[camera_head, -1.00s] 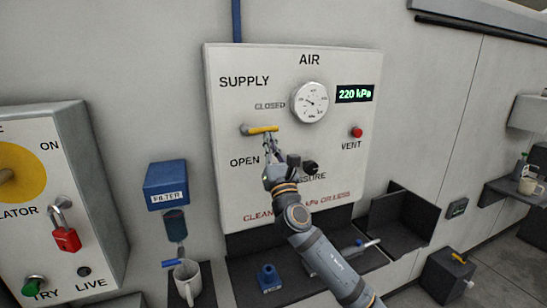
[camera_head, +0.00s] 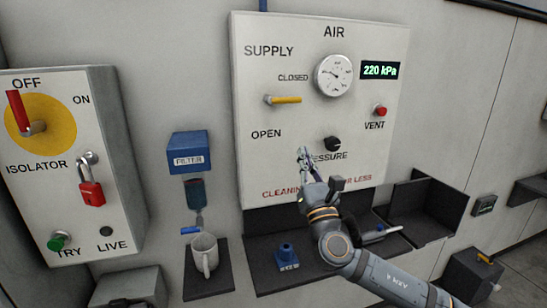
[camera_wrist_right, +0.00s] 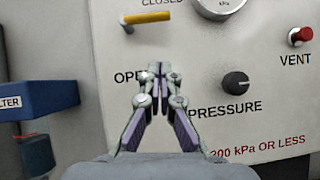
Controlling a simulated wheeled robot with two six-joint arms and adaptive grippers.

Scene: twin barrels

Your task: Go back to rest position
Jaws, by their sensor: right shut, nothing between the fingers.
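My right gripper (camera_head: 303,155) is shut and empty in front of the lower part of the white air panel (camera_head: 255,190), and it covers part of the PRESSURE label. In the right wrist view the shut fingers (camera_wrist_right: 158,72) point at the panel below the yellow supply handle (camera_wrist_right: 147,17), apart from it. The handle (camera_head: 284,99) lies level, pointing right. The black pressure knob (camera_head: 332,144) is up and to the right of the fingertips. The gauge (camera_head: 334,75) is above, and the display (camera_head: 381,70) reads 220 kPa. My left gripper is not in view.
The isolator box (camera_head: 115,165) with a red padlock (camera_head: 91,194) is at the left. A blue filter (camera_head: 188,153) hangs above a white mug (camera_head: 204,255). A dark shelf (camera_head: 265,225) with a blue part (camera_head: 287,257) and an open bin (camera_head: 428,212) sit below the panel.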

